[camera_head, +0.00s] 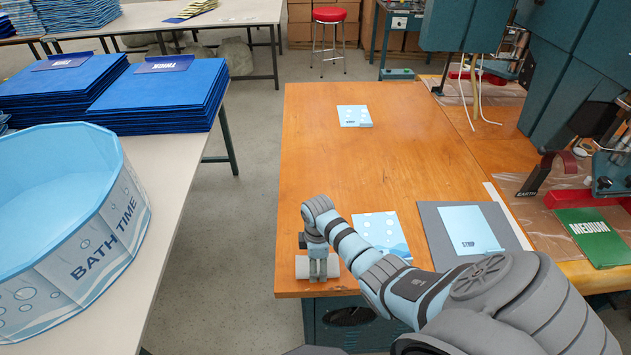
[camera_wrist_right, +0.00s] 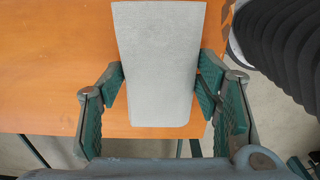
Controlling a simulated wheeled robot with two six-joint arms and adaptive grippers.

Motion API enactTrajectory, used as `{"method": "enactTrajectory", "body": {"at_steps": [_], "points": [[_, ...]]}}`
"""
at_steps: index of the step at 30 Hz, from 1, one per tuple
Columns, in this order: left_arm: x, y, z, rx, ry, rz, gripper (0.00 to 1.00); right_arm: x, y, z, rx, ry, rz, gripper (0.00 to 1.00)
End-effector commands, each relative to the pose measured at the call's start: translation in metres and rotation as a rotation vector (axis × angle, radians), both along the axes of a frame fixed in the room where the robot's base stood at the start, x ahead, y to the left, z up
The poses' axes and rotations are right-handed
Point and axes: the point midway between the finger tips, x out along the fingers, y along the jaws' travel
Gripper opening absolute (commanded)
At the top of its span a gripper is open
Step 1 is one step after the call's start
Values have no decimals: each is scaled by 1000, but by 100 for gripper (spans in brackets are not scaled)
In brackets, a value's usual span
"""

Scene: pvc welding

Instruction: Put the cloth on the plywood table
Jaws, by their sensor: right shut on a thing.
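The cloth is a light grey, folded or rolled piece (camera_head: 302,267) at the front left corner of the plywood table (camera_head: 335,150), which has an orange-brown wooden top. My right gripper (camera_head: 318,270) points down over the cloth and is shut on it. In the right wrist view the cloth (camera_wrist_right: 160,65) lies between the two green-padded fingers of the right gripper (camera_wrist_right: 161,90), with the wooden top behind it. I cannot tell whether the cloth touches the table. My left gripper is not in view.
A light blue sheet (camera_head: 381,234) and a grey board (camera_head: 437,237) with a STRIP sheet lie near my right arm. Another blue sheet (camera_head: 354,116) lies farther back. A green MEDIUM sheet (camera_head: 598,237) and machines stand right. The table's left middle is clear. A BATH TIME tub (camera_head: 110,240) stands left.

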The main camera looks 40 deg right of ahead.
Motion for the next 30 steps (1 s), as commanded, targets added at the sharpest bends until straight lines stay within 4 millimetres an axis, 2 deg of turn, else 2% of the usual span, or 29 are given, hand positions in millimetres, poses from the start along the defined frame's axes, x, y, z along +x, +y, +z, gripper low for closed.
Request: {"method": "enactTrajectory", "body": {"at_steps": [7,8,11,20,23,26,30], "points": [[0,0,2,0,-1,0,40,0,1,0,1,1,2,23],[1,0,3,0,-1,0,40,0,1,1,1,1,2,62],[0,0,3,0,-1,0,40,0,1,1,1,1,2,78],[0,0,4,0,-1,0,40,0,1,2,1,1,2,78],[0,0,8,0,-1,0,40,1,1,9,1,-1,2,78],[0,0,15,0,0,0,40,1,1,28,0,-3,3,78],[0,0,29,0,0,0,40,1,0,68,-2,-4,2,78]]}}
